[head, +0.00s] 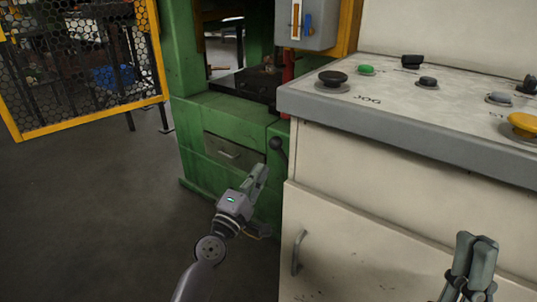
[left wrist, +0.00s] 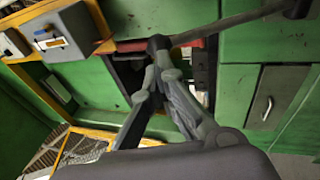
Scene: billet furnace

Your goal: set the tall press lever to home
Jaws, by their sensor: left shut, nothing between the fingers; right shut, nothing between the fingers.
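The tall press lever shows in the head view as a dark ball knob (head: 276,143) on a short visible length of rod, at the front of the green press (head: 187,125). The white console hides its lower part. In the left wrist view the lever's dark rod (left wrist: 232,22) runs from a hub near the fingertips to the upper right edge. My left gripper (head: 259,172) is shut and empty, below and left of the knob. In its wrist view the fingertips (left wrist: 162,62) overlap the hub area; I cannot tell whether they touch. My right gripper (head: 477,243) is shut and empty before the console.
The white console (head: 400,125) with several knobs and buttons fills the right side. A door handle (head: 298,252) sticks out of its front. A grey switch box (head: 308,27) hangs above the press. A yellow-framed mesh guard (head: 85,70) stands left. Floor is clear at lower left.

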